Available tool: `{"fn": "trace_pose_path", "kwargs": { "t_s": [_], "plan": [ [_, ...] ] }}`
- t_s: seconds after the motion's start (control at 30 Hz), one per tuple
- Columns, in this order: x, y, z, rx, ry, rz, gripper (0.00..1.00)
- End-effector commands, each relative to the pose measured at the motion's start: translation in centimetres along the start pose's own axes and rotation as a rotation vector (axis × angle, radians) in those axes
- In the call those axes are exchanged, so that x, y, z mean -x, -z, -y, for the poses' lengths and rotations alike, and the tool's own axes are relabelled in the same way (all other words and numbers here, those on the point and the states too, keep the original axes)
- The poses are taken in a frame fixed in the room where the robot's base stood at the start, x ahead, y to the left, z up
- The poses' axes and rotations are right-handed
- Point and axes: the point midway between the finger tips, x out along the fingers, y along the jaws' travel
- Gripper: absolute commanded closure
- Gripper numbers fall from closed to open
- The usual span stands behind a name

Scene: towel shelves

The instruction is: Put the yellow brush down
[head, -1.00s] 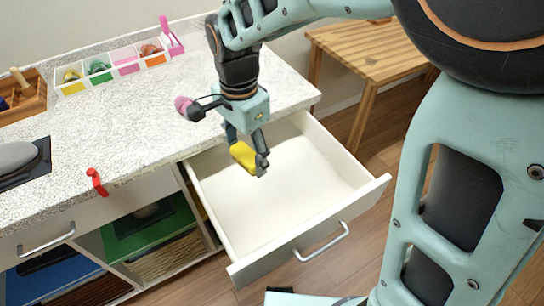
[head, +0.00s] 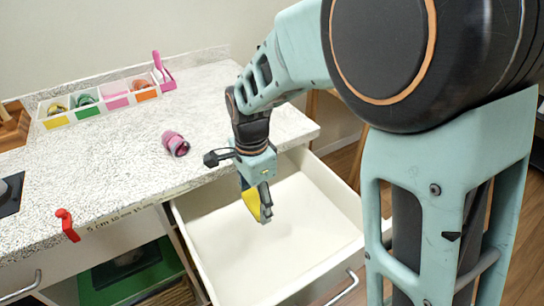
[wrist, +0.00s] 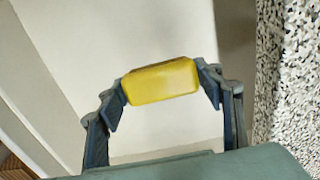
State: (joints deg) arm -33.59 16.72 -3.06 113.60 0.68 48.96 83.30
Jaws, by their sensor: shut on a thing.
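The yellow brush (head: 251,203) is held between the fingers of my gripper (head: 257,200), which is shut on it. In the wrist view the brush (wrist: 161,81) is a yellow block with a thin brown edge, gripped at both ends by the fingertips (wrist: 165,88). My gripper points down over the open white drawer (head: 290,245), near its back left part. The drawer's pale inside looks empty. I cannot tell exactly how high the brush is above the drawer floor.
The speckled countertop (head: 120,150) is beside the drawer. A pink jar-like object (head: 176,143) lies on it near my wrist. A red clip-like object (head: 67,225) is at its front edge. A tray of coloured compartments (head: 75,113) and a pink holder (head: 162,75) stand behind.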

Motion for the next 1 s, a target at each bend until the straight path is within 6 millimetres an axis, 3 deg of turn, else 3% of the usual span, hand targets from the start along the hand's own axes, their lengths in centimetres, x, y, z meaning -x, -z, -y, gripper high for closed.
{"fn": "trace_pose_path", "kwargs": {
  "t_s": [0.1,0.4,0.57,0.97,1.0],
  "plan": [
    [-1.6,1.1,0.3,-0.002,0.000,0.000,0.62],
    [-3.6,2.5,0.7,0.000,-0.001,0.000,0.62],
    [-5.9,2.4,0.7,0.001,0.001,0.000,0.62],
    [-6.5,2.3,0.7,0.001,0.002,0.000,0.62],
    [-6.4,2.3,0.7,0.001,0.002,0.000,0.36]
  ]
}}
